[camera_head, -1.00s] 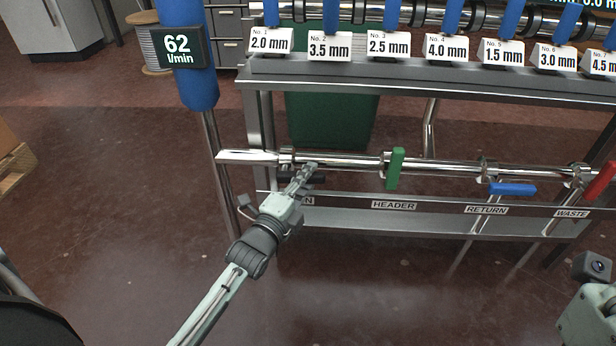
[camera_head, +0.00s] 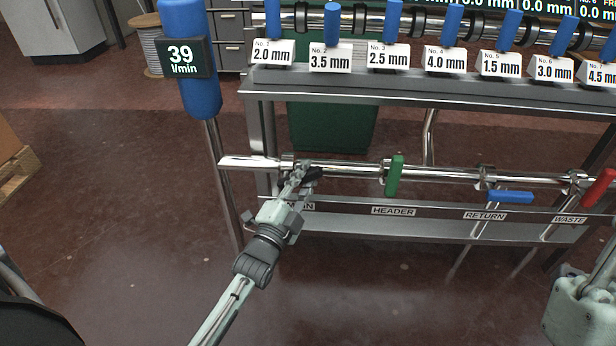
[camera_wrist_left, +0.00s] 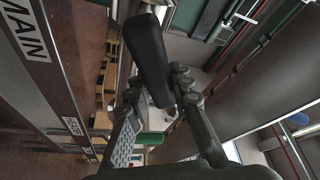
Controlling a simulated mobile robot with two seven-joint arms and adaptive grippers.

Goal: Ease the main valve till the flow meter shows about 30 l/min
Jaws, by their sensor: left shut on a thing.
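The flow meter (camera_head: 182,57) on the blue post at the left reads 39 l/min. The main valve's black lever (camera_head: 313,174) sits on the steel pipe above the partly covered MAIN label (camera_head: 302,206). My left gripper (camera_head: 302,172) is shut on this lever. In the left wrist view the black lever (camera_wrist_left: 148,58) stands out between the two fingers of my left gripper (camera_wrist_left: 157,92), and the MAIN label (camera_wrist_left: 27,28) shows at the upper left.
Along the same pipe are a green header lever (camera_head: 394,176), a blue return lever (camera_head: 510,197) and a red waste lever (camera_head: 599,187). A shelf (camera_head: 400,83) with numbered cards runs above. Open floor lies in front of the rack.

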